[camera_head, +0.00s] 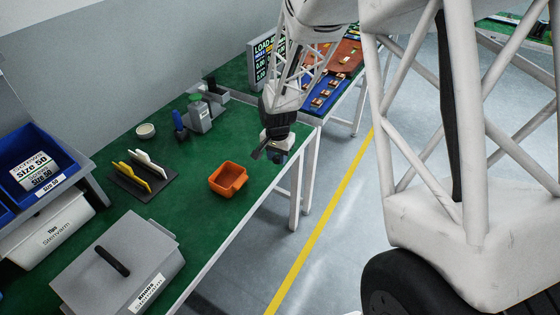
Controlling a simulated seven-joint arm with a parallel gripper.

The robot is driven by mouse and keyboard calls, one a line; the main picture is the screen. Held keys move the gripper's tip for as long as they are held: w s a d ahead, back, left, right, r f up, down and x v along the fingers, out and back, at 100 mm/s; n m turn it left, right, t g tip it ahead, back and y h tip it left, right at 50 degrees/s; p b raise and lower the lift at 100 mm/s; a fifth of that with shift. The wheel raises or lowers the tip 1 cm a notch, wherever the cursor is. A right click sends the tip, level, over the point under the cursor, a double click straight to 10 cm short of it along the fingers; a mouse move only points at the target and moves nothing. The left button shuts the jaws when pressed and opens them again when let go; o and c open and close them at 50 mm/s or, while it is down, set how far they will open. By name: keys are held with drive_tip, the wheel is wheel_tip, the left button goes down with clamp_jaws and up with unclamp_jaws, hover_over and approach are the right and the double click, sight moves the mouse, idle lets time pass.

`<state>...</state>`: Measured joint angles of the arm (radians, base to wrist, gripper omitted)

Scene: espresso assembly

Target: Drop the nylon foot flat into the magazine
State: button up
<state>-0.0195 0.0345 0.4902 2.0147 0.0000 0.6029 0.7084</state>
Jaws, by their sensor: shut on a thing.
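My gripper (272,155) hangs from my arm above the right edge of the green bench, behind and to the right of the small orange bin (229,181). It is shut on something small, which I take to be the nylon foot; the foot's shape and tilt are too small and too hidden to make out. The gripper is apart from the orange bin. I cannot tell for sure which thing is the magazine.
The green bench (190,215) holds a black rack (142,182) with yellow and white pieces, a small round cup (146,131), a grey device (200,116) and a large grey box (118,265). Blue bins (35,150) stand at left. The bench around the orange bin is clear.

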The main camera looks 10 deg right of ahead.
drive_tip(key=w+a+r+m, duration=0.1)
drive_tip(key=w+a+r, duration=0.4)
drive_tip(key=w+r, duration=0.3)
drive_tip(key=w+a+r+m, duration=0.1)
drive_tip(key=w+a+r, duration=0.5)
drive_tip(key=w, duration=1.1)
drive_tip(key=w+a+r+m, duration=0.1)
drive_tip(key=w+a+r, duration=0.5)
drive_tip(key=w+r, duration=0.4)
drive_tip(key=shift+w+r, duration=0.4)
drive_tip(key=shift+w, duration=1.15)
drive_tip(key=shift+a, duration=0.1)
drive_tip(key=shift+f, duration=3.35)
drive_tip(key=shift+f, duration=0.35)
drive_tip(key=o, duration=1.3)
drive_tip(key=shift+r, duration=0.15)
